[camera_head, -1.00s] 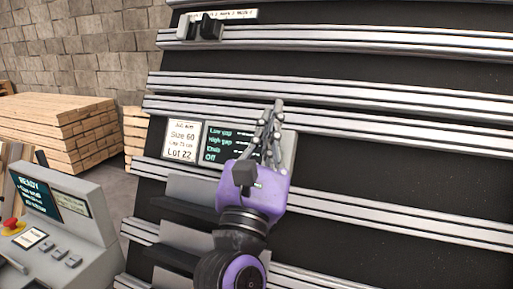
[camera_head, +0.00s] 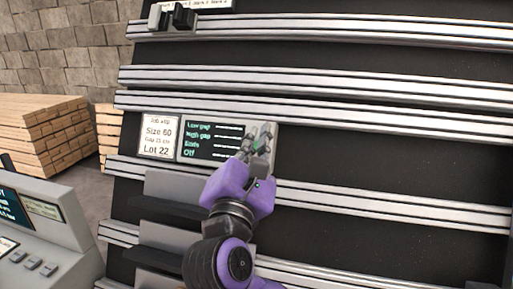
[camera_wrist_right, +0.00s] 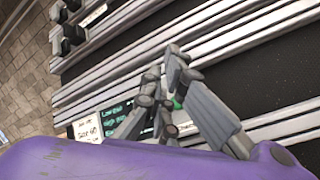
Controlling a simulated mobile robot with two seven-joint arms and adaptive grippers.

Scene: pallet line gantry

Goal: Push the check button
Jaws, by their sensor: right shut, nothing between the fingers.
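The check panel is a grey plate with a dark screen (camera_head: 212,141) listing lines such as "Low gap", "High gap" and "Off". A green round spot, apparently the check button (camera_wrist_right: 178,102), shows between and behind the fingers in the right wrist view, beside a small label too blurred to read. In the head view the fingers largely cover that part of the panel. My right gripper (camera_head: 263,133) is shut and empty in front of the panel's right end. I cannot tell whether its tips touch the panel. My left gripper is out of view.
A white job card (camera_head: 158,135) reading "Size 60" and "Lot 22" is left of the screen. Metal rails (camera_head: 320,96) cross the dark gantry board. A grey console (camera_head: 50,235) stands lower left, with stacked timber (camera_head: 40,135) behind.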

